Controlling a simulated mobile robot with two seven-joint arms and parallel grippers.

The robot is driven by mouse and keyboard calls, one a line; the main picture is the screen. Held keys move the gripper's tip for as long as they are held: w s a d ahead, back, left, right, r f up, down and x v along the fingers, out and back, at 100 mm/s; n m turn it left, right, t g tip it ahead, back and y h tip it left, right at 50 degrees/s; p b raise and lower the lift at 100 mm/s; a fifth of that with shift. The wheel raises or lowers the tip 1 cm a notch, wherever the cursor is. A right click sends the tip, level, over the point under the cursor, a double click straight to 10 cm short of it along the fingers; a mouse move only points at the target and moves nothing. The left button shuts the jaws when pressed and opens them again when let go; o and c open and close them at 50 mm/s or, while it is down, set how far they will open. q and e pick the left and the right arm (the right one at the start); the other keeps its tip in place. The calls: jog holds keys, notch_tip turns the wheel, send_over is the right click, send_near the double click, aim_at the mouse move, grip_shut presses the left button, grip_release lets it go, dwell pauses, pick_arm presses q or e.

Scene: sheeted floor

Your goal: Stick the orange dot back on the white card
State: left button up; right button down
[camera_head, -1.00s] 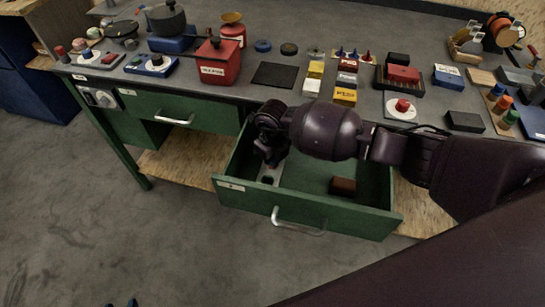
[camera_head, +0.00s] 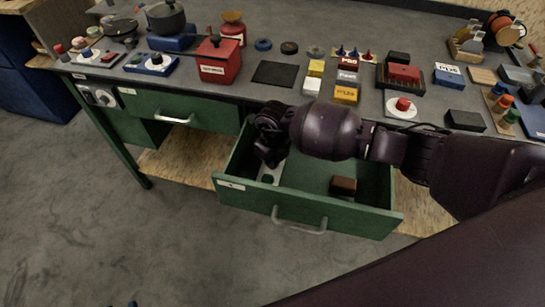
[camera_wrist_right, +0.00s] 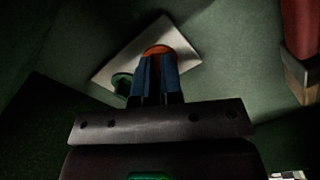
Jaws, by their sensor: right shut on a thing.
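The white card (camera_wrist_right: 125,50) lies flat on the floor of the open green drawer, with a green dot (camera_wrist_right: 122,82) on it. A corner of the card (camera_head: 272,171) shows under my right gripper (camera_head: 268,163) in the head view. In the right wrist view, the blue fingers of my right gripper (camera_wrist_right: 158,62) are shut on the orange dot (camera_wrist_right: 157,50), which is at the card. Whether the dot touches the card I cannot tell.
The drawer (camera_head: 308,209) stands pulled out, its walls around my right gripper. A brown and dark red block (camera_head: 343,186) lies in its right part. The bench top (camera_head: 225,95) above holds a red canister (camera_head: 218,62), boxes and several other things. The floor in front is clear.

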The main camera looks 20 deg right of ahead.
jog(key=c, duration=1.2)
grip_release()
notch_tip(320, 180, up, 11)
jog(key=shift+f+p, duration=0.1)
jog(key=shift+p, duration=1)
jog(key=shift+s, duration=0.1)
